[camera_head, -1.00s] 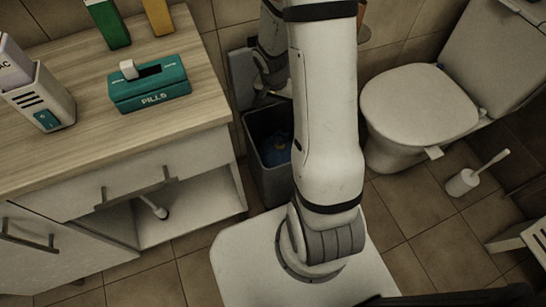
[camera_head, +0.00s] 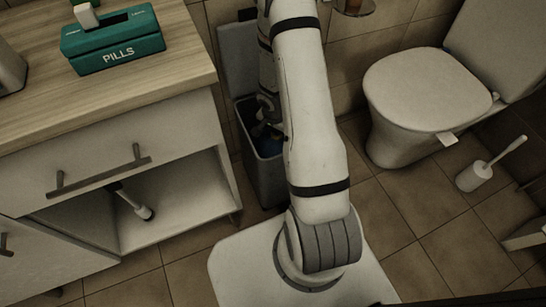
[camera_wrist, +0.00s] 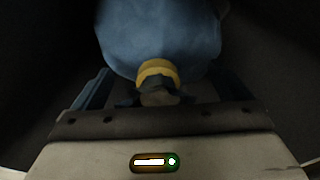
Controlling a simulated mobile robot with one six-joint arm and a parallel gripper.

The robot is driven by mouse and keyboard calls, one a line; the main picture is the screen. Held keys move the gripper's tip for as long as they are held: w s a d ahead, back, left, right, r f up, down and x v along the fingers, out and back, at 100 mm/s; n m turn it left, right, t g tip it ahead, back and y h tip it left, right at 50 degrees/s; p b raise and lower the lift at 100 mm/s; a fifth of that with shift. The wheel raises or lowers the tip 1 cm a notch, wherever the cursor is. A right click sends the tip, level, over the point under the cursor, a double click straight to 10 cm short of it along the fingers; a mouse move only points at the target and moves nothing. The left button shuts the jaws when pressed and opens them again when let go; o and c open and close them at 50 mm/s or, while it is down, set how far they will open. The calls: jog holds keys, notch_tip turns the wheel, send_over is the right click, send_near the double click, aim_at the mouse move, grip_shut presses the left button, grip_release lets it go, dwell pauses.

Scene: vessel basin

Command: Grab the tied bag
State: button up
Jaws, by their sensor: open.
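The tied bag is blue with a yellow band at its neck. In the wrist view the bag (camera_wrist: 160,30) fills the upper middle, and its banded neck and tuft lie between my two open fingers (camera_wrist: 157,92). I cannot tell whether the fingers touch it. My gripper (camera_head: 265,125) is at the bin's mouth, partly hidden by my arm.
A cabinet (camera_head: 110,160) with an open compartment stands left of the bin, with a teal pills box (camera_head: 112,40) on top. A toilet (camera_head: 425,90) and a brush holder (camera_head: 474,177) are at right. Tiled floor (camera_head: 390,220) is free between.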

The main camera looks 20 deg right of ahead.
jog(key=shift+f, duration=0.4)
jog(key=shift+c, duration=0.2)
jog(key=c, duration=1.9)
